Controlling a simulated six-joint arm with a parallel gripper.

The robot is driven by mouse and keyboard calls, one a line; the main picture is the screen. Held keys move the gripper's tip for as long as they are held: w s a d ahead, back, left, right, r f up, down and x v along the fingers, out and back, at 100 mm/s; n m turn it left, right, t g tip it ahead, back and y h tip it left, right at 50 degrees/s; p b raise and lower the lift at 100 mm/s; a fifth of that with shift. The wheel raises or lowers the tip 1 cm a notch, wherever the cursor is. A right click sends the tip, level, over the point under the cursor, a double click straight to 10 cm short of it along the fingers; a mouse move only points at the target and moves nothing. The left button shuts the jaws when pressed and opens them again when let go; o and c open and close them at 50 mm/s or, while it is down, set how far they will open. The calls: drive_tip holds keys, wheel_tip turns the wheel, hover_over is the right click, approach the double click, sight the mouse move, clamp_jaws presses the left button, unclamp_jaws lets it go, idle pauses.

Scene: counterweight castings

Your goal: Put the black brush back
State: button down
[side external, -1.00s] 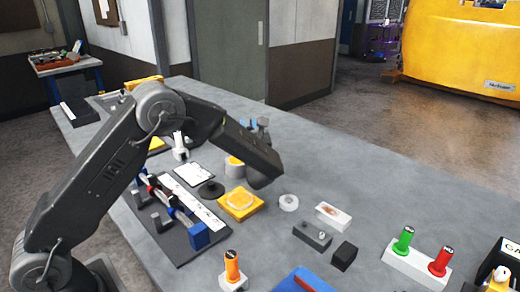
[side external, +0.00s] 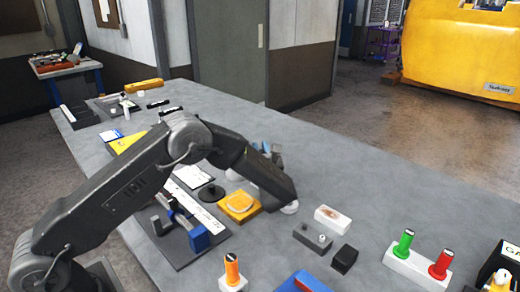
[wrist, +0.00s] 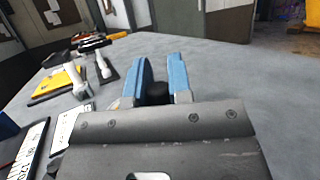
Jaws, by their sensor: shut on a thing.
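My gripper (wrist: 160,85) shows in the wrist view as two blue fingers, shut on a dark, rounded thing between them. That thing looks like the black brush (wrist: 157,92), seen nearly end-on, with most of it hidden by the fingers and gripper body. In the side view my gripper (side external: 274,153) is mostly hidden behind my forearm, with only a bit of blue showing, and the brush cannot be made out there. The gripper is above the grey bench, past the yellow block (side external: 239,205). Which place belongs to the brush is not clear.
A black disc (side external: 211,193) and a dark fixture with a blue block (side external: 199,238) lie left of the yellow block. A white box (side external: 333,218), a grey block (side external: 312,238) and a black block (side external: 345,258) stand to the right. The bench's far right side (side external: 350,165) is clear.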

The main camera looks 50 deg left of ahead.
drive_tip(key=shift+f, duration=0.15)
drive_tip(key=c, duration=1.1)
unclamp_jaws()
drive_tip(key=shift+o, duration=0.2)
